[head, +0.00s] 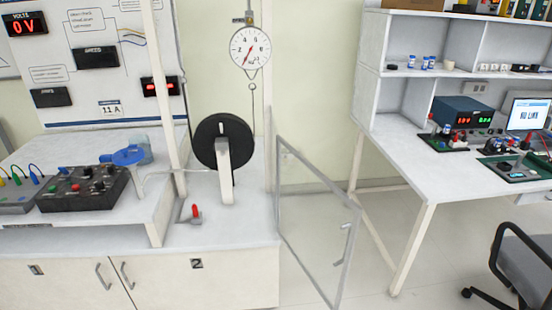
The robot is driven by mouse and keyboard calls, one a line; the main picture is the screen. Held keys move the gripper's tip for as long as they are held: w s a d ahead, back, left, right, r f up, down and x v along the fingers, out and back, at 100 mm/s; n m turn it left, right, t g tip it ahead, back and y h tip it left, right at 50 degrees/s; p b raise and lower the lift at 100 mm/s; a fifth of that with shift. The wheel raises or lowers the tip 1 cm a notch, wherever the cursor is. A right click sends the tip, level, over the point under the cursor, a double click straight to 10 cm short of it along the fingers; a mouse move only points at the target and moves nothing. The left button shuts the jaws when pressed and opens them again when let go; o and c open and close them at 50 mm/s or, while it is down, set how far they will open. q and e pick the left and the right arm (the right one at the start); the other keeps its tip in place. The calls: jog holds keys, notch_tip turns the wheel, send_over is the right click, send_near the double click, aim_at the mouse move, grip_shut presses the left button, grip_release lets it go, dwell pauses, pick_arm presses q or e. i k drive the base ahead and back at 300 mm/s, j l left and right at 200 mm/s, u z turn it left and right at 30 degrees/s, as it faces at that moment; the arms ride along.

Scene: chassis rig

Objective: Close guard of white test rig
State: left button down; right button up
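The white test rig (222,255) stands at left centre, with white upright posts, a round dial gauge (250,48) hanging at the top and a black wheel (222,141) below it. Its guard (312,230) is a clear panel in a grey frame, hinged at the rig's right post. The guard stands swung open, out to the right of the rig. A small grey handle (346,240) sits near the guard's free edge. Neither of my grippers is in view.
A black control box (85,187) with knobs and a blue round part (128,156) are on the left bench. A white desk (450,175) with electronics stands at right. An office chair (522,262) is at lower right. Floor between guard and chair is clear.

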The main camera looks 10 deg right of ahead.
aim_at(354, 228)
jog(key=i+l+u, duration=0.1)
jog(key=l+u, duration=0.4)
jog(key=l, duration=0.8)
jog(key=k+l+u, duration=0.1)
jog(key=l+u, duration=0.35)
jog(key=l, duration=0.8)
